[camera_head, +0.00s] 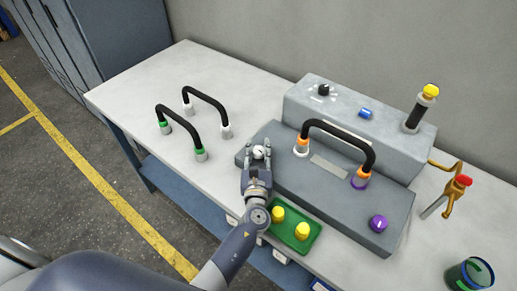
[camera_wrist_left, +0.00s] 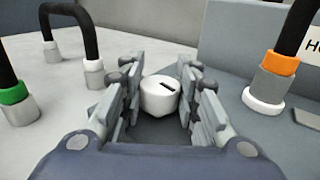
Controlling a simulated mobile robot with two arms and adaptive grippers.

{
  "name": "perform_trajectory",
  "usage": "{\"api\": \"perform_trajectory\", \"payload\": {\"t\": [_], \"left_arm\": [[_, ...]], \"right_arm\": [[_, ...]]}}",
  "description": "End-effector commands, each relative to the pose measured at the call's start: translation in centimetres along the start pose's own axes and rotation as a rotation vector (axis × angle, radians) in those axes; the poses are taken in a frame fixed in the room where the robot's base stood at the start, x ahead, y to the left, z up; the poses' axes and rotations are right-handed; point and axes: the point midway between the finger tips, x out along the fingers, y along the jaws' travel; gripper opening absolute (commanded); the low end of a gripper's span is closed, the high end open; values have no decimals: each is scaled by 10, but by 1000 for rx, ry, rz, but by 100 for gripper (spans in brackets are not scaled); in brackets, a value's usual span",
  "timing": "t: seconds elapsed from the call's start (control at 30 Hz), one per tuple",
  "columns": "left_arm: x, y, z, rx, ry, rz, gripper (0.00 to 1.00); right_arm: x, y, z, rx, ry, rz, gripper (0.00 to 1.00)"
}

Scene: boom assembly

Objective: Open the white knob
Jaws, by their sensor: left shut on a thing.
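The white knob (camera_head: 259,152) sits at the left end of the low grey box (camera_head: 330,205) on the table. My left gripper (camera_head: 258,158) reaches it from the front, with one finger on each side. In the left wrist view the white knob (camera_wrist_left: 159,95) has a dark slot mark on top and lies between the fingers of my left gripper (camera_wrist_left: 160,100). The gripper is shut on the knob. The inner contact faces are partly hidden. My right gripper does not show in either view.
A black hose (camera_head: 340,132) with orange and purple ends arches over the box. Two more black hoses (camera_head: 185,110) (camera_head: 207,96) stand left. A purple knob (camera_head: 378,223), a green tray (camera_head: 292,232) with yellow pieces, and a brass valve (camera_head: 455,192) are to the right.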

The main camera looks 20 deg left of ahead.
Motion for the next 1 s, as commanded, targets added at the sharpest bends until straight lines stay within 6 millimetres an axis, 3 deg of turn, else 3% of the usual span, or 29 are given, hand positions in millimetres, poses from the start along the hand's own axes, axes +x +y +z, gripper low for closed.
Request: {"api": "perform_trajectory", "payload": {"t": [0.5, 0.53, 0.6, 1.0], "left_arm": [[-1, 0, -2, 1, 3, 16, 6], [-1, 0, -2, 1, 3, 16, 36], [-1, 0, -2, 1, 3, 15, 51], [-4, 0, -1, 0, 2, 16, 51]], "right_arm": [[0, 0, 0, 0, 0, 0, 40], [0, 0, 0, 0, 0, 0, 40], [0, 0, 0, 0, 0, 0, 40], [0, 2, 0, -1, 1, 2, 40]]}}
